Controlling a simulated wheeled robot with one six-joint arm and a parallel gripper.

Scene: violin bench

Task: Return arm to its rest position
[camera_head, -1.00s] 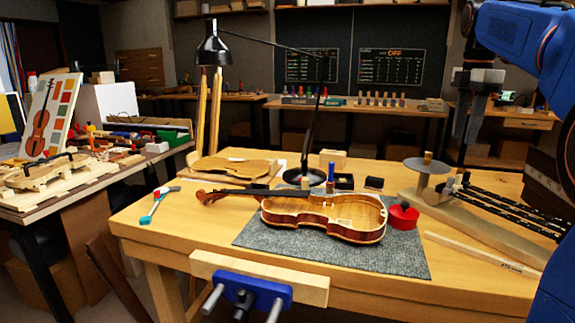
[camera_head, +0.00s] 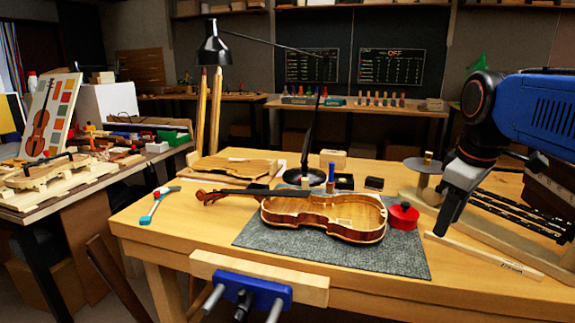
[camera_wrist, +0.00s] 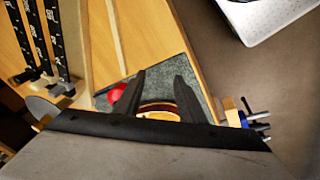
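My arm (camera_head: 505,125) is blue with dark joints and reaches in from the right. My gripper (camera_head: 446,220) hangs with its dark fingers pointing down, at the right of the red round container (camera_head: 403,217) in the head view. In the wrist view, the two fingers of my gripper (camera_wrist: 162,88) stand apart with nothing held between them. The open violin body (camera_head: 335,214) lies on the grey mat (camera_head: 262,240). Part of the violin (camera_wrist: 157,108) shows between the fingers in the wrist view.
A pale wooden strip (camera_head: 485,257) and dark slotted bars (camera_head: 520,216) lie on the right of the bench (camera_head: 165,235). A black lamp (camera_head: 214,50) stands behind the violin. A blue-jawed vise (camera_head: 250,291) projects from the front edge. A teal-handled tool (camera_head: 154,207) lies at left.

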